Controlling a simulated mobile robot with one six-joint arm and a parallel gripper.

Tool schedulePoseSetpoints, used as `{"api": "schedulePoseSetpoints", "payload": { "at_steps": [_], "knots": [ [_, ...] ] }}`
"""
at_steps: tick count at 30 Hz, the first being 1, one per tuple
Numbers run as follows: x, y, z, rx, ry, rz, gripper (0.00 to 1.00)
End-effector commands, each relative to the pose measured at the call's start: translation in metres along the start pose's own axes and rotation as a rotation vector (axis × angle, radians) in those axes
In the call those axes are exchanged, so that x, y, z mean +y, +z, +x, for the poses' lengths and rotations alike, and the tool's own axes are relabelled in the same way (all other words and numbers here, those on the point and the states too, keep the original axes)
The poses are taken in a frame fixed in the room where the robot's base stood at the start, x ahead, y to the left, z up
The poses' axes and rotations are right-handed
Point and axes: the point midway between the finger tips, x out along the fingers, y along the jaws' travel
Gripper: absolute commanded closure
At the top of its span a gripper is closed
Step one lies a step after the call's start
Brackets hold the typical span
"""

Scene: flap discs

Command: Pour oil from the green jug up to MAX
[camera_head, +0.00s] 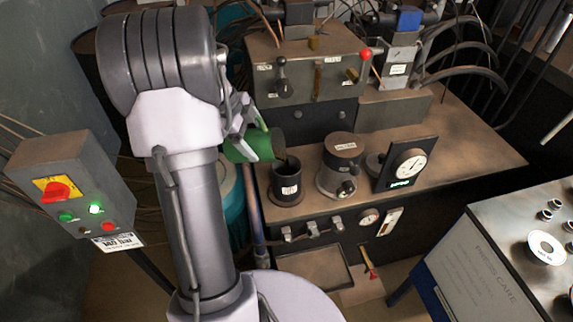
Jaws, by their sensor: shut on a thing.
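The green jug (252,147) is tilted to the right, with its dark mouth side over the black filler cup (287,186) on the bench. My gripper (241,128) is shut on the jug from the left, partly hidden by my arm. The filler cup stands upright with a small white label. The jug is above the cup and looks apart from it. A dark streak shows between the jug's mouth and the cup; I cannot tell surely whether it is oil. The MAX mark and oil level are not readable; a small pale plate (391,221) sits on the bench front.
Right of the cup stand a grey canister (341,165) and a dial gauge (410,165). A lever box (310,72) stands behind. A switch box (75,190) is at left, and a metal console (500,265) at lower right. The bench's right part is clear.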

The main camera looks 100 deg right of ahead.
Motion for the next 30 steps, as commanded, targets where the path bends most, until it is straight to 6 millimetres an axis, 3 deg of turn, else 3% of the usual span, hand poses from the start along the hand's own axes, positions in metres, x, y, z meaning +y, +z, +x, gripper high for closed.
{"api": "schedulePoseSetpoints", "payload": {
  "at_steps": [30],
  "knots": [
    [-0.0009, -0.0052, -0.0026, -0.049, -0.001, 0.014, 0.90]
  ]
}}
